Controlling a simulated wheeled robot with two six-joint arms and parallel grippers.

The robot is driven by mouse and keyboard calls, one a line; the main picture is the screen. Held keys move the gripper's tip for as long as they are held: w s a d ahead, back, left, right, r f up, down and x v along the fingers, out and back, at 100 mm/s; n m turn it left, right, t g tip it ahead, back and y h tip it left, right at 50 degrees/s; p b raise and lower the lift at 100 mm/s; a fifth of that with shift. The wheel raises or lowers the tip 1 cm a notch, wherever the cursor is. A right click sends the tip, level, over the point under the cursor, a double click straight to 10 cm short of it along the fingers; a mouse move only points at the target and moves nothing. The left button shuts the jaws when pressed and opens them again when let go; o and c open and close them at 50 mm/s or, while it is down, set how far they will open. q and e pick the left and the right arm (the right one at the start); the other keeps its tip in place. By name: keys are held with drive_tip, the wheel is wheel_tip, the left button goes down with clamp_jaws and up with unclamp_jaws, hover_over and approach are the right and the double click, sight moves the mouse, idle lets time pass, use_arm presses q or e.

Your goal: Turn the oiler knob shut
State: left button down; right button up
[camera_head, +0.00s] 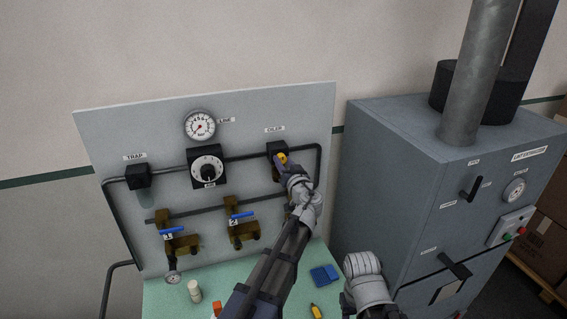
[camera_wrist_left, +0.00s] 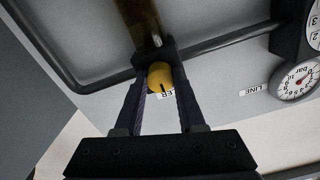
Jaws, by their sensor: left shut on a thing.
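The oiler is a black block (camera_head: 275,147) on the grey panel, under the OILER label (camera_head: 274,129). Its yellow knob (camera_head: 282,158) faces outward. In the left wrist view the round yellow knob (camera_wrist_left: 160,77) with a dark mark sits between the two dark fingers. My left gripper (camera_head: 286,164) is at the oiler, shut on the knob; it also shows in the left wrist view (camera_wrist_left: 161,88). My arm hides the lower part of the oiler in the head view. A part of my right arm shows at the lower right, but its fingers are not in view.
The panel (camera_head: 110,120) also carries a gauge (camera_head: 199,126), a black dial (camera_head: 207,168), a trap (camera_head: 139,176) and blue-handled valves (camera_head: 240,215). A grey cabinet (camera_head: 400,160) stands close on the right. A blue block (camera_head: 324,275) and small items lie on the green bench (camera_head: 200,268).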

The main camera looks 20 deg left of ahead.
use_arm(q)
drive_tip(key=shift+f, duration=0.1)
idle(0.4)
drive_tip(key=c, duration=0.5)
unclamp_jaws()
drive_tip(key=v, duration=0.8)
drive_tip(key=shift+w, duration=0.1)
